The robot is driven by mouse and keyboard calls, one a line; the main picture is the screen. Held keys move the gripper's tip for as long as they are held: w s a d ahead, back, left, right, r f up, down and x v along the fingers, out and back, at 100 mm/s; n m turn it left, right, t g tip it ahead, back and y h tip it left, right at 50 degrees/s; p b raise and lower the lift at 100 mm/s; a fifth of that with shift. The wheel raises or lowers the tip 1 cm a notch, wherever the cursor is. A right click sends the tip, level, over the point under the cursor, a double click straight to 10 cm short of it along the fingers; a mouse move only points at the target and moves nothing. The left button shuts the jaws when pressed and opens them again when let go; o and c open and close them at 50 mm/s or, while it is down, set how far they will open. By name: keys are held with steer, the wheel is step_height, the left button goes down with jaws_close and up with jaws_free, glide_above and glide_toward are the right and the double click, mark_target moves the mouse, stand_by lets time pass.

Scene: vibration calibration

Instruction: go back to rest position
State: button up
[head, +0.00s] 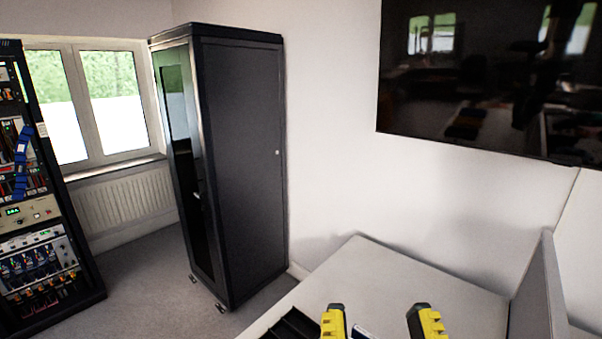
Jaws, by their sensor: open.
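My gripper (380,318) shows only in part at the bottom edge of the head view. Its two yellow and black fingers stand well apart, so it is open. I see nothing held between the fingertips. The fingers appear over the front of a light grey table (405,270); their height above it is hard to tell. The rest of the gripper and my arm are below the frame.
A black tray (293,327) and a small white and blue item (361,332) are cut off near the fingers. A grey partition (538,290) stands right. A black cabinet (243,165), an instrument rack (35,215) and a wall screen (480,85) surround clear floor and tabletop.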

step_height(320, 180, up, 23)
steer(key=p, duration=1.9)
steer(key=shift+p, duration=0.3)
steer(key=shift+w, duration=0.1)
